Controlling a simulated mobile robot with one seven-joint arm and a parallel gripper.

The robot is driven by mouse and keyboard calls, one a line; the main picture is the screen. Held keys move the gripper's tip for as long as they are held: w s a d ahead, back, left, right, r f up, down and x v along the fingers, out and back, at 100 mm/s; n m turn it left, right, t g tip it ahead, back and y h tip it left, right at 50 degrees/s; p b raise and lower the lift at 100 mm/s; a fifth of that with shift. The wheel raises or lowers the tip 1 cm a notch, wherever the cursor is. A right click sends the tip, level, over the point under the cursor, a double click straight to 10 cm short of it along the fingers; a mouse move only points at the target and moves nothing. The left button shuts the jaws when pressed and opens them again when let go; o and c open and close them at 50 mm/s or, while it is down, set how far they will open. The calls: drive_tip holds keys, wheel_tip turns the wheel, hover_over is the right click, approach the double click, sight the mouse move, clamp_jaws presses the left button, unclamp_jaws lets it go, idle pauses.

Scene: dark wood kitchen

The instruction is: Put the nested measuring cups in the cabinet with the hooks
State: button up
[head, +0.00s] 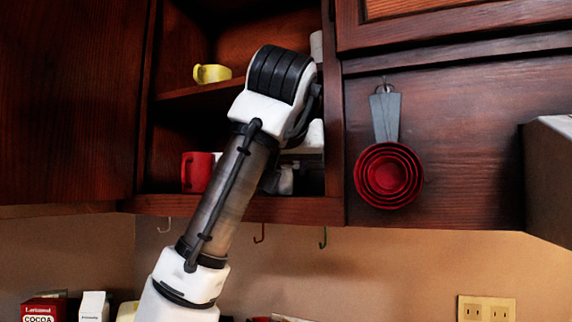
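A set of nested red measuring cups (388,176) with grey handles hangs from a hook on the dark wood front at the right. My arm does not touch it in this view. The open cabinet (240,207) is at the centre, with small hooks (259,233) under its bottom edge. My arm rises in front of the cabinet and bends toward its right side.
A yellow cup (211,73) stands on the upper shelf and a red mug (197,172) on the lower one. The open door (70,100) is at the left. A cocoa box (43,308) and a white carton (95,306) stand below.

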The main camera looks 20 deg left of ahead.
drive_tip(key=shift+w+a+f, duration=0.1)
drive_tip(key=shift+w, duration=0.1)
drive_tip(key=v, duration=1.2)
